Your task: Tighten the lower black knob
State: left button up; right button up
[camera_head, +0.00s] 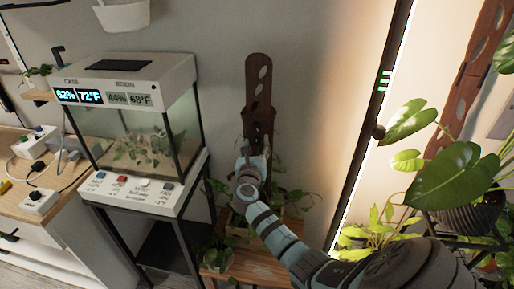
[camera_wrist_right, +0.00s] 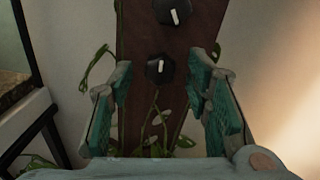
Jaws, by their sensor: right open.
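The lower black knob (camera_wrist_right: 158,70) with a white pointer line sits on a dark brown wooden board (camera_wrist_right: 140,25) in the right wrist view. Its pointer stands near vertical. My right gripper (camera_wrist_right: 161,66) is open, with one teal-padded finger on each side of the knob and a gap on both sides. The upper black knob (camera_wrist_right: 172,11) is above, cut by the top edge, its pointer slightly tilted. In the head view my right gripper (camera_head: 252,150) is in front of the board (camera_head: 258,80), and the knobs cannot be made out there. My left gripper is out of view.
Green vines hang around the board's lower part, behind the fingers. A glass terrarium (camera_head: 130,140) on a black stand is at left. A bright light bar (camera_head: 378,110) and a large leafy plant (camera_head: 450,178) are at right. A wooden stool (camera_head: 250,264) stands below.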

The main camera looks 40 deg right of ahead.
jog(key=shift+w, duration=0.1)
jog(key=shift+c, duration=0.2)
jog(key=c, duration=1)
jog(key=shift+d, duration=0.25)
grip_shut()
jog(key=shift+a, duration=0.15)
